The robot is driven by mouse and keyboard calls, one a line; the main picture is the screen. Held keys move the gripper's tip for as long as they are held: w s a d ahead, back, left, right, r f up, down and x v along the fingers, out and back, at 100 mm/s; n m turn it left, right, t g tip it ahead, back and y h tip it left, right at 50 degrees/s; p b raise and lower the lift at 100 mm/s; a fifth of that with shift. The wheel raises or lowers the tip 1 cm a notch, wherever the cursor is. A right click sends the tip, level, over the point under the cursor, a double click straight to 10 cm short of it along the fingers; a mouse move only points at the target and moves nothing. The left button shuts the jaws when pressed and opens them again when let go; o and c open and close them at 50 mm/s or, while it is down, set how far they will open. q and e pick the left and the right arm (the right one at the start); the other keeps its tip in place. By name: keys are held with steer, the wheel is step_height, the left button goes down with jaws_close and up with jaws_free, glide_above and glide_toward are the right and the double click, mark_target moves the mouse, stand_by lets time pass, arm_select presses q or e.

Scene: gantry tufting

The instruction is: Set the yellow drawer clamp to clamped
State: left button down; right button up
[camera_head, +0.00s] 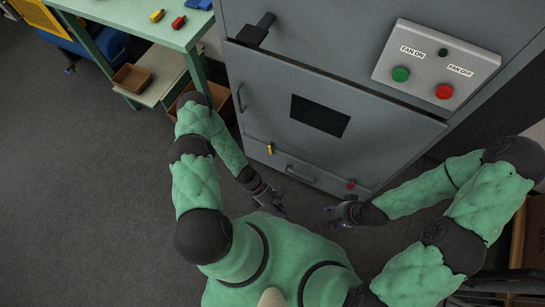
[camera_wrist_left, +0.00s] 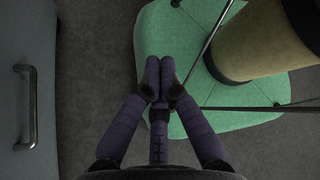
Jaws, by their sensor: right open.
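The yellow drawer clamp (camera_head: 270,148) is a small lever at the upper left of the low drawer (camera_head: 317,180) in the grey cabinet's front. Its exact setting is too small to tell. My left gripper (camera_head: 281,208) hangs below and in front of it, apart from it, with nothing seen in it. In the left wrist view its fingers (camera_wrist_left: 160,75) lie close together, but whether they are shut is unclear. The clamp does not show there. My right gripper (camera_head: 330,215) is open and empty, to the right of the left one.
A red clamp (camera_head: 351,184) sits at the drawer's right side. The drawer handle (camera_head: 300,175) lies between the clamps; a bar handle (camera_wrist_left: 26,105) shows in the left wrist view. A green table (camera_head: 140,20) stands at the upper left. The floor at left is clear.

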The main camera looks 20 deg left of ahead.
arm_select(q)
steer(key=w+a+f+n+t+h, duration=0.1)
steer(key=w+a+f+n+t, duration=0.2)
steer(key=w+n+t, duration=0.6)
steer(key=w+a+f+n+t, duration=0.4)
steer(key=n+t, duration=0.2)
steer(key=n, duration=0.6)
steer(key=w+a+f+n+t+y, duration=0.1)
steer(key=w+a+n+t+y, duration=0.1)
steer(key=a+n+t+y, duration=0.4)
steer(key=w+d+g+h+b, duration=0.1)
steer(key=w+d+b, duration=0.1)
steer(key=w, duration=0.7)
steer(key=a+n, duration=0.1)
steer(key=a, duration=0.2)
steer(key=shift+a, duration=0.35)
steer(key=shift+s, duration=0.1)
